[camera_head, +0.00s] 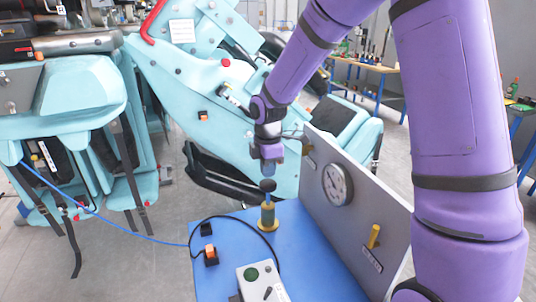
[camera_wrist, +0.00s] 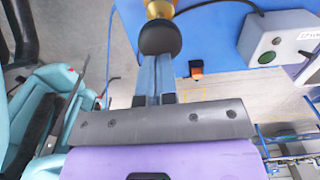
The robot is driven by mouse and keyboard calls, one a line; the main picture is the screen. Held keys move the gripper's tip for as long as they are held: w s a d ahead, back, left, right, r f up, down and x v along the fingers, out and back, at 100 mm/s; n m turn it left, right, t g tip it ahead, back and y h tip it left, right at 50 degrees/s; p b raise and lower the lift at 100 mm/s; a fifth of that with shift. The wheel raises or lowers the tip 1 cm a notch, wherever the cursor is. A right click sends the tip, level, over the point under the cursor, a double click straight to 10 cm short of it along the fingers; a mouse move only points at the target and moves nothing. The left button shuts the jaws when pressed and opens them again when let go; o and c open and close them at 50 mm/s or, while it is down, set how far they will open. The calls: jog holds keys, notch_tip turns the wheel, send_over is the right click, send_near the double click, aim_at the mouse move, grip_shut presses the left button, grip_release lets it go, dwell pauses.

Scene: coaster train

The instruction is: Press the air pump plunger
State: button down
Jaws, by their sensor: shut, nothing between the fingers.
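The air pump is a small brass cylinder (camera_head: 267,216) standing upright on the blue bench top. Its plunger is up, with a black round knob (camera_head: 267,186) on top. The knob (camera_wrist: 160,38) and part of the brass body (camera_wrist: 160,8) also show at the top of the wrist view. My gripper (camera_head: 268,172) points down right above the knob. Its blue-grey fingers (camera_wrist: 156,66) are shut together and empty, with their tips at the knob's edge in the wrist view. I cannot tell whether they touch it.
A grey upright panel with a round gauge (camera_head: 337,184) and a yellow handle (camera_head: 374,235) stands right of the pump. A grey control box with a green button (camera_head: 251,273) and black-orange connectors (camera_head: 210,254) lie on the blue bench (camera_head: 310,270). Turquoise coaster seats (camera_head: 75,95) are behind and left.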

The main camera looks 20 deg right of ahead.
aim_at(269, 191)
jog(key=shift+f, duration=1.1)
notch_tip(269, 191, down, 5)
jog(key=shift+s+f, duration=0.15)
jog(key=shift+f, duration=0.2)
